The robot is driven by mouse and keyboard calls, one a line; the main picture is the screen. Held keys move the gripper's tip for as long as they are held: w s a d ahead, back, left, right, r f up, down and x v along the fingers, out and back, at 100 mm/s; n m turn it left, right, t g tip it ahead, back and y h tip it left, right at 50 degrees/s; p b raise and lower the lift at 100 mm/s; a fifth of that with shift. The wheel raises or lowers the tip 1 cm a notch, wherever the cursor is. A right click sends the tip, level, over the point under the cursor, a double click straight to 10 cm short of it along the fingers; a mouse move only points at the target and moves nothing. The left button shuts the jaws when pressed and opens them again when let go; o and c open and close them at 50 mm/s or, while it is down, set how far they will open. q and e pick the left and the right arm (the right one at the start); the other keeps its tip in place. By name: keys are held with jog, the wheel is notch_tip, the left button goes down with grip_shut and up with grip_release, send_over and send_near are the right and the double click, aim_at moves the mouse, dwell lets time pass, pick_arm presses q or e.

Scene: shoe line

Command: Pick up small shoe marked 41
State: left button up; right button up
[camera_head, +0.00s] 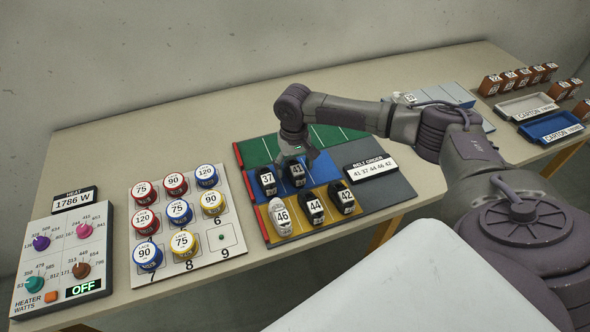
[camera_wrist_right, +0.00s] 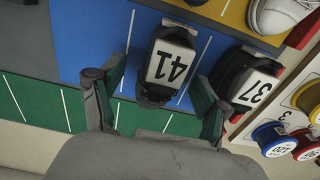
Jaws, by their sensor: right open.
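The small black shoe marked 41 (camera_head: 297,171) stands on the blue strip of the shoe board (camera_head: 405,183). It also shows in the right wrist view (camera_wrist_right: 168,68), with its white label facing the camera. My right gripper (camera_head: 305,153) is just behind shoe 41 in the head view. In the wrist view its open fingers (camera_wrist_right: 155,100) are on either side of the shoe's near end, with nothing held. The right-hand finger is close to the shoe marked 37 (camera_wrist_right: 246,82). My left gripper is not in view.
Shoe 37 (camera_head: 266,182) stands left of 41. White shoe 46 (camera_head: 280,217) and black shoes 44 (camera_head: 312,208) and 42 (camera_head: 341,198) stand on the yellow strip. A belt order sign (camera_head: 370,168) lies right.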

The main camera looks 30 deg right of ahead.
jog(key=shift+c, duration=0.5)
jog(key=c, duration=1.1)
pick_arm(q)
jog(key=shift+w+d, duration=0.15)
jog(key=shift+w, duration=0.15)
pick_arm(e)
jog(key=shift+c, duration=0.2)
jog(key=shift+r, duration=0.2)
